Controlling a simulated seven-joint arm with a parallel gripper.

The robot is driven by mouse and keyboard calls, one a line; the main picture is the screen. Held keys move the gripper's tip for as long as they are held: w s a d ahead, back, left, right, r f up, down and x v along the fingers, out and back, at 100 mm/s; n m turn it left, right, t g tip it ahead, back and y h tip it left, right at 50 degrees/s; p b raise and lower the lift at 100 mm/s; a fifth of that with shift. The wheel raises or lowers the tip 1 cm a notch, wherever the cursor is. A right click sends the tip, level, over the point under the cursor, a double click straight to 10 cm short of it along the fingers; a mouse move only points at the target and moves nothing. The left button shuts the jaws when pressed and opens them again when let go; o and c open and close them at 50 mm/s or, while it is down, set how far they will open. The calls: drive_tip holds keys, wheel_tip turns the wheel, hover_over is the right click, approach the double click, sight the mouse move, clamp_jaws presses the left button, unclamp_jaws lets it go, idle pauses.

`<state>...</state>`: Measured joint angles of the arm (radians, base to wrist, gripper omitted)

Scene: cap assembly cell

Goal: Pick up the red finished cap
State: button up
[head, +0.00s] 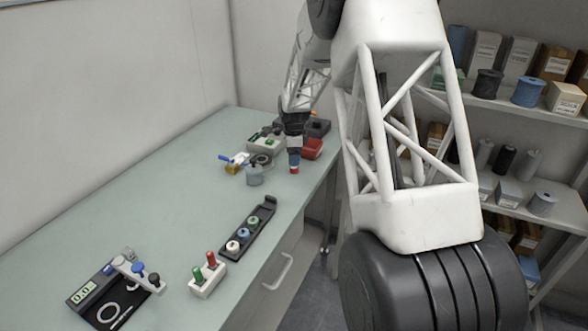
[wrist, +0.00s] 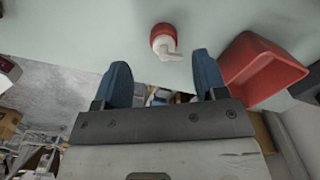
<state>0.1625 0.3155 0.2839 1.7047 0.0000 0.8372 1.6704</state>
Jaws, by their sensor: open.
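The red finished cap (wrist: 163,33) stands on the pale green table in the wrist view, with a white hooked part (wrist: 166,48) on its near side. In the head view a small part of the red cap (head: 295,171) shows just below the blue fingertips, near the table's right edge. My gripper (wrist: 160,66) is open and empty, with two blue fingers spread apart. The cap lies beyond the fingertips, roughly between their lines, and apart from both. My gripper also shows in the head view (head: 294,158), seen from far off.
A red open bin (wrist: 262,68) stands close to the right finger; it also shows in the head view (head: 312,148). A grey pot (head: 254,177) stands left of the gripper. A black rack (head: 262,213) of caps and a white block (head: 207,284) with red and green pegs are nearer.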

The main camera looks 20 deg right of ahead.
drive_tip(key=shift+w+d+f, duration=0.1)
drive_tip(key=shift+f, duration=1.2)
drive_tip(key=shift+w+f, duration=0.1)
drive_tip(key=shift+f, duration=1.15)
drive_tip(key=c, duration=0.7)
